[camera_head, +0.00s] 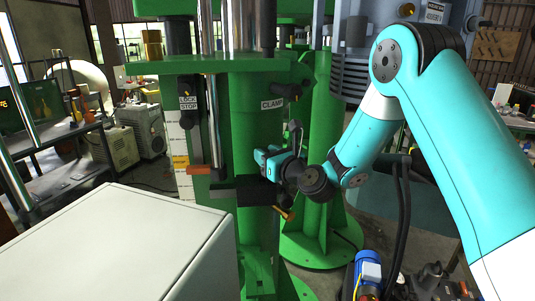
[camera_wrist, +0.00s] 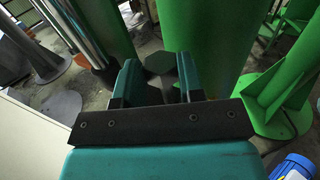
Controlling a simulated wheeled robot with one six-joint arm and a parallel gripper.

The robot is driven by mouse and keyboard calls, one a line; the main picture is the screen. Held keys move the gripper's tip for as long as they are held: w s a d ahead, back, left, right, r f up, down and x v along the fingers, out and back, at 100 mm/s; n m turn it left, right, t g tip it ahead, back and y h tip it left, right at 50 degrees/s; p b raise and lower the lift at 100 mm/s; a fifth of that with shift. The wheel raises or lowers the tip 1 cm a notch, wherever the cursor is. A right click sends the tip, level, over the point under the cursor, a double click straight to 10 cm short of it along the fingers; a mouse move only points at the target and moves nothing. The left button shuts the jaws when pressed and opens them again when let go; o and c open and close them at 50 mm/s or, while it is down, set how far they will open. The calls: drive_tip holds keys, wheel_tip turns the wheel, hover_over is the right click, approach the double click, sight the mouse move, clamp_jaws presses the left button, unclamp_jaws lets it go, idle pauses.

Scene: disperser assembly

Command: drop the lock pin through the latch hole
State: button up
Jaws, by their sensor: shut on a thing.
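My gripper (camera_head: 269,156) is in front of the green machine column in the head view, at the level between the CLAMP label and a black block (camera_head: 258,192). In the wrist view its two teal fingers (camera_wrist: 157,66) close around a dark grey piece with a flat, angular head (camera_wrist: 160,62), which appears to be the lock pin. In the head view the pin cannot be made out clearly at the fingers. The black block sticks out from the column just below my gripper, with a small orange-brown piece (camera_head: 285,213) under its right end. I cannot make out the latch hole.
The green column (camera_head: 257,115) stands close behind my gripper. A LOCK STOP lever (camera_head: 186,103) and a vertical rod are to its left. A pale cabinet (camera_head: 130,245) fills the lower left. A blue motor (camera_head: 368,270) stands at the lower right.

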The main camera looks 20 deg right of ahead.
sight(267, 183)
drive_tip(key=shift+f+b, duration=2.3)
drive_tip(key=shift+f, duration=0.45)
drive_tip(key=shift+r, duration=0.15)
drive_tip(key=shift+r+p, duration=2.35)
drive_tip(key=shift+p, duration=0.35)
drive_tip(key=shift+p, duration=0.4)
drive_tip(key=shift+f, duration=0.2)
drive_tip(key=shift+f+b, duration=0.35)
drive_tip(key=shift+b, duration=0.1)
drive_tip(key=shift+f+b, duration=1.35)
drive_tip(key=shift+f, duration=0.3)
